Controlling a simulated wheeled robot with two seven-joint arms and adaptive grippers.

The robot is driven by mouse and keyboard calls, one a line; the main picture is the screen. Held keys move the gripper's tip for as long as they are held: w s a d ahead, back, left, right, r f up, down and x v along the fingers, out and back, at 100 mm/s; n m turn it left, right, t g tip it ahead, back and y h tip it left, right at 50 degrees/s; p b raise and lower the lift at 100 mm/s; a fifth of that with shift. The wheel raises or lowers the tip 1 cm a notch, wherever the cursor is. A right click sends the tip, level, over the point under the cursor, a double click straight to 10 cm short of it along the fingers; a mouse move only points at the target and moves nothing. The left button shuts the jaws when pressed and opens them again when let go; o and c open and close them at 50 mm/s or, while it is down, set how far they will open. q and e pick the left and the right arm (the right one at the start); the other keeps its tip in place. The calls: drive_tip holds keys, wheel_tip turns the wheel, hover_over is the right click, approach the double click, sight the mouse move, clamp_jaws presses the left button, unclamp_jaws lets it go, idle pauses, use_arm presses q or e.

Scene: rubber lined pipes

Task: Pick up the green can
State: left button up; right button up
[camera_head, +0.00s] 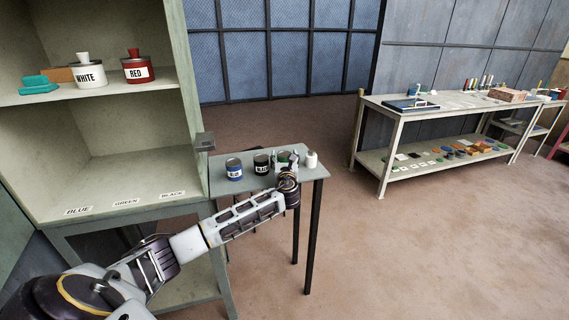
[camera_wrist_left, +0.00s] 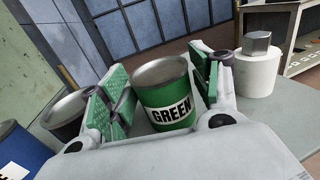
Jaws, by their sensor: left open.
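The green can (camera_wrist_left: 165,95), labelled GREEN, stands upright on a small grey table. In the left wrist view it is between the two green-padded fingers of my left gripper (camera_wrist_left: 160,92), which is open. A gap shows on the can's right side; whether the left finger touches it I cannot tell. In the head view the green can (camera_head: 284,158) is partly hidden behind my left gripper (camera_head: 286,164) at the end of the arm. My right gripper is not in view.
A blue can (camera_head: 234,169) and a black can (camera_head: 262,163) stand left of the green can on the small table (camera_head: 240,187). A white bottle (camera_head: 311,159) stands close at its right. A shelf (camera_head: 130,170) with white and red cans is at the left.

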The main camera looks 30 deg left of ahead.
sight(284, 154)
use_arm(q)
drive_tip(key=shift+w+a, duration=0.25)
drive_tip(key=shift+w, duration=0.2)
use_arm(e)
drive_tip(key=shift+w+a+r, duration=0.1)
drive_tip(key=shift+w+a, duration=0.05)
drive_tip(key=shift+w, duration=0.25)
use_arm(q)
drive_tip(key=c, duration=1)
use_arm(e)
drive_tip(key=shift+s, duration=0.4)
use_arm(q)
drive_tip(key=shift+r, duration=0.1)
drive_tip(key=shift+a+r, duration=0.1)
drive_tip(key=shift+r, duration=0.7)
wheel_tip(284, 154, up, 7)
drive_tip(key=shift+p, duration=0.55)
drive_tip(key=shift+r, duration=0.65)
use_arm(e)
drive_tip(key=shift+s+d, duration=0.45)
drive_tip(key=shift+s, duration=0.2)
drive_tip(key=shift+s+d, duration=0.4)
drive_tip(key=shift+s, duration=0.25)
